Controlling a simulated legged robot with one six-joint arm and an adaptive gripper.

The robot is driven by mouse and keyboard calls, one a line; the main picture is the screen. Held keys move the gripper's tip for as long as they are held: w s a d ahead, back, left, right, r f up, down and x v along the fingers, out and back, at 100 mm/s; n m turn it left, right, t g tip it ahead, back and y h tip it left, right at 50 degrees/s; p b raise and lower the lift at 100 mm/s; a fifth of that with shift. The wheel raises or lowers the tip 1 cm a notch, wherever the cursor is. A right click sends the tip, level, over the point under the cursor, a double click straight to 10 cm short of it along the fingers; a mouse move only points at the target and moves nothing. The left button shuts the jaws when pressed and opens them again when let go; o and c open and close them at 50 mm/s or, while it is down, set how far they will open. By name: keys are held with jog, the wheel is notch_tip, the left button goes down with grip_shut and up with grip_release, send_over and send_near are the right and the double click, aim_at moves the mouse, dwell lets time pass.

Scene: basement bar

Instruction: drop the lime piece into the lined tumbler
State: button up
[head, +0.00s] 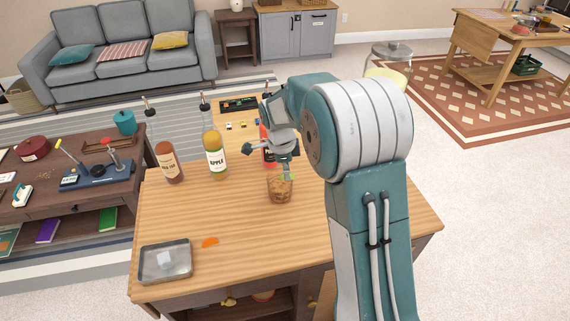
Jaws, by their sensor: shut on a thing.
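A short glass tumbler (279,193) with brownish contents stands upright on the wooden table, right of the table's middle. My gripper (287,172) is directly above its mouth, pointing down, shut on a small green thing (289,178) that looks like the lime piece. The piece is small and partly hidden by the fingers. It is at or just above the tumbler's rim; I cannot tell whether it touches the glass. Any lines on the tumbler are too small to make out.
On the table (230,282) are a metal tray (180,275) with a clear block, an orange peel (210,242), a brown bottle (169,163), an apple bottle (215,155) and a red bottle (268,157) close behind the gripper. The table's front middle is clear.

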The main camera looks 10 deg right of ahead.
jog(key=shift+a+f, duration=0.1)
jog(key=o, duration=0.8)
jog(key=shift+a, duration=0.15)
jog(key=shift+r, duration=0.25)
jog(key=r, duration=0.3)
jog(key=a+r, duration=0.1)
jog(key=r, duration=0.7)
jog(key=shift+w+a+r, duration=0.15)
jog(key=shift+w, duration=0.05)
